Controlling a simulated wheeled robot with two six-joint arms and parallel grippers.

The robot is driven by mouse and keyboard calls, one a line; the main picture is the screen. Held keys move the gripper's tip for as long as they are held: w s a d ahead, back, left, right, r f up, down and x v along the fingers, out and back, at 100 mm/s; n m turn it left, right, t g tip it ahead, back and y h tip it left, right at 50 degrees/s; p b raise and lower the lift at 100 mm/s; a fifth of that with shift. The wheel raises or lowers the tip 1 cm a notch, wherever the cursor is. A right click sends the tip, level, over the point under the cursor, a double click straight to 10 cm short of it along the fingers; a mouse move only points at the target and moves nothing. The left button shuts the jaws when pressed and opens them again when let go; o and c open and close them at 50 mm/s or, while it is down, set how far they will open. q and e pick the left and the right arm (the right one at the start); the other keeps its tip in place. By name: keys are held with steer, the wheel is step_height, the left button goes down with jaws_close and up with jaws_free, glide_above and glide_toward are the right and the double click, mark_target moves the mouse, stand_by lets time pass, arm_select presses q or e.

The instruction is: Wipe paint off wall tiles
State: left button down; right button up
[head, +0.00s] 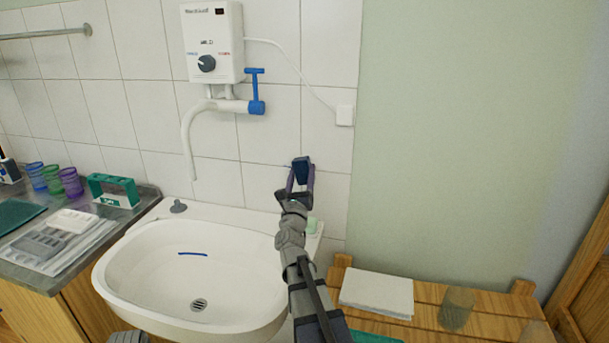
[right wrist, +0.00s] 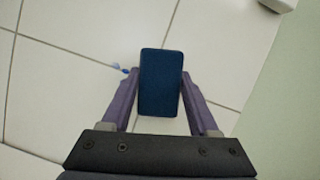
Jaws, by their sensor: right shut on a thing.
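My right gripper (head: 300,184) is shut on a dark blue block, apparently a sponge (head: 301,170), in front of the white wall tiles (head: 212,182). In the right wrist view the purple fingers (right wrist: 160,100) grip the sponge (right wrist: 160,82) on both sides. I cannot tell whether the sponge touches the tiles. A small blue paint mark (right wrist: 122,69) shows on the tiles just left of the sponge in the right wrist view; anything behind the sponge is hidden.
A white sink (head: 140,255) with a thin blue streak (head: 192,254) inside lies below left. A water heater (head: 212,42) with a spout hangs above. A white socket box (head: 345,115) is right of it. A wooden bench (head: 390,328) with paper (head: 377,292) stands lower right.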

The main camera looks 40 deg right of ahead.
mark_target(317, 163)
steer(key=shift+w+a, duration=0.45)
steer(key=shift+w, duration=0.2)
steer(key=shift+w+a, duration=0.45)
steer(key=shift+w, duration=0.15)
steer(key=shift+w+a, duration=1.2)
steer(key=shift+w, duration=0.15)
steer(key=shift+s+r+p, duration=0.1)
steer(key=shift+r+p, duration=0.35)
steer(key=shift+s, duration=0.1)
steer(key=shift+s+d, duration=1.8)
steer(key=shift+s, duration=0.15)
steer(key=shift+s+d, duration=1.75)
steer(key=shift+s, duration=0.2)
